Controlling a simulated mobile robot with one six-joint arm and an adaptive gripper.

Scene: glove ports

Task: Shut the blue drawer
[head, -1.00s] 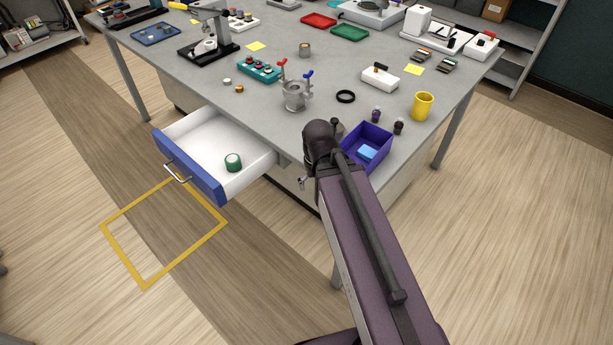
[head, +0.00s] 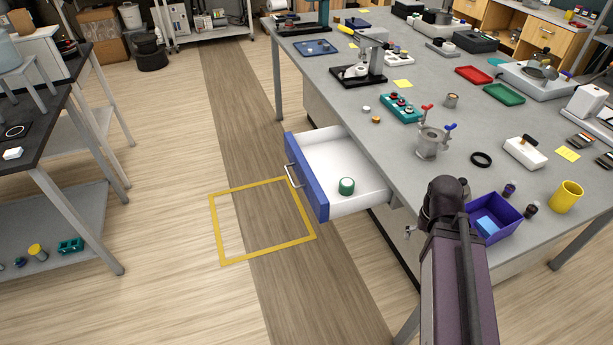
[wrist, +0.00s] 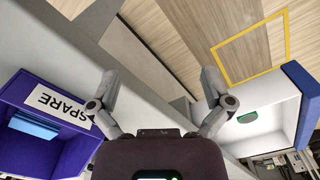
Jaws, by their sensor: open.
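The blue drawer (head: 307,178) stands pulled out from under the grey workbench, with a white inside and a metal handle (head: 292,175) on its blue front. A green round item (head: 346,186) sits inside it. In the wrist view the open drawer (wrist: 270,118) is at the right, with the green item (wrist: 247,117) inside. My gripper (wrist: 160,85) is open in the wrist view, its fingers spread and nothing between them. In the head view my arm hides the gripper, and only part of it may show beside the bench edge, right of the drawer.
A purple bin (head: 494,222) with a blue block stands on the bench (head: 330,85) near my arm; its SPARE label shows in the wrist view (wrist: 66,108). A yellow square (head: 265,252) marks the floor before the drawer. A dark side table (head: 62,103) stands left. Floor between is clear.

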